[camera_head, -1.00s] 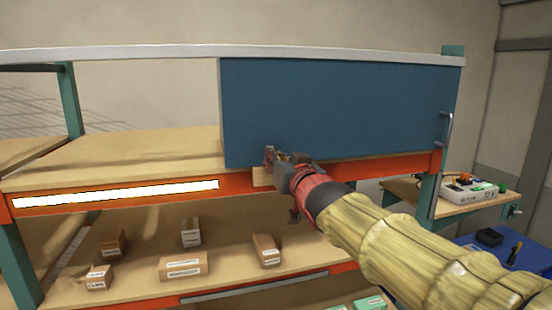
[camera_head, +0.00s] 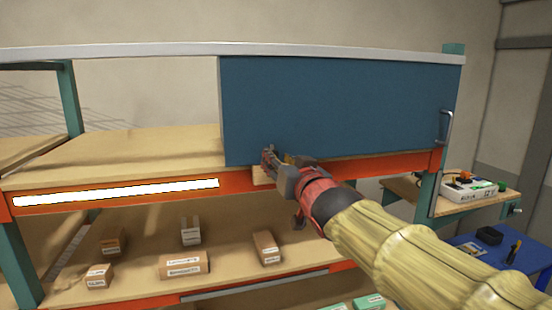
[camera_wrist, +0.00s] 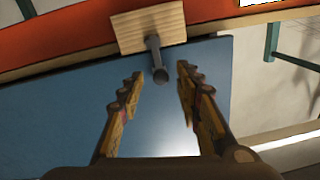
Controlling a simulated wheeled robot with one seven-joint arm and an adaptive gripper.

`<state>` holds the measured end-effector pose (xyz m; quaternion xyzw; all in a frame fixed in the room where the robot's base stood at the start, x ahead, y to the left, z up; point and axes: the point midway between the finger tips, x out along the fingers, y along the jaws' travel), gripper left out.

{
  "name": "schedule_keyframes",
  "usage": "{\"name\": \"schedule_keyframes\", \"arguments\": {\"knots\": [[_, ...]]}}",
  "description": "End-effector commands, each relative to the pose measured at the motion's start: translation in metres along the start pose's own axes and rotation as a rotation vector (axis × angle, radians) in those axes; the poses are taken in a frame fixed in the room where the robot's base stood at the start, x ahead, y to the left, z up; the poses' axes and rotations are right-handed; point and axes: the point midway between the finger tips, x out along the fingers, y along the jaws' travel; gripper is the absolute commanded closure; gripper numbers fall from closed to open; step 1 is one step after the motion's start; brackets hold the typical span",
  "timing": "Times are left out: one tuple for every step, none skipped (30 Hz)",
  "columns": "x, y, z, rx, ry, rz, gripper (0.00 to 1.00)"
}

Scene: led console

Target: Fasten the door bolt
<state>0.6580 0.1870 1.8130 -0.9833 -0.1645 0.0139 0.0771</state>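The blue sliding door (camera_head: 335,108) covers the right part of the upper shelf bay. It also fills much of the wrist view (camera_wrist: 60,118). The bolt, a grey pin with a round knob (camera_wrist: 160,74), sticks out from a wooden block (camera_wrist: 148,28) at the orange beam by the door's edge. In the head view the wooden block (camera_head: 262,175) shows partly behind my gripper (camera_head: 270,158). In the wrist view my gripper (camera_wrist: 159,88) is open, with its fingers on either side of the knob and no visible contact.
An orange beam (camera_head: 410,163) with a lit white strip (camera_head: 115,193) runs below the door. A vertical handle (camera_head: 446,127) is at the door's right end. Small labelled boxes (camera_head: 183,266) lie on the lower shelf. A side table with a device (camera_head: 470,190) stands at the right.

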Motion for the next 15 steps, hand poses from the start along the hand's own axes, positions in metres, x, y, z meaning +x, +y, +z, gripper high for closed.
{"name": "schedule_keyframes", "arguments": {"knots": [[-0.011,0.0,-0.002,-0.002,0.003,0.0,0.65],[-0.018,0.0,-0.002,-0.001,0.003,0.0,0.65],[-0.026,0.0,-0.002,-0.001,0.003,0.0,0.65],[-0.033,0.0,-0.002,-0.002,0.003,0.0,0.65],[-0.039,0.0,-0.001,-0.002,0.003,0.001,0.65],[-0.047,0.0,-0.002,-0.001,0.003,0.001,0.65],[-0.053,0.0,-0.001,-0.002,0.002,0.001,0.65],[-0.059,0.0,-0.001,-0.001,0.002,0.001,0.65],[-0.066,0.0,-0.001,-0.002,0.002,0.001,0.65],[-0.07,0.0,0.0,-0.002,0.001,0.001,0.65],[-0.075,0.0,-0.001,-0.001,0.002,0.001,0.65],[-0.08,0.0,-0.001,-0.002,0.001,0.0,0.65],[-0.083,0.0,0.0,-0.001,0.0,0.0,0.65],[-0.086,0.0,0.0,-0.001,0.0,0.0,0.65],[-0.089,0.0,0.0,-0.002,0.001,0.0,0.65]]}}
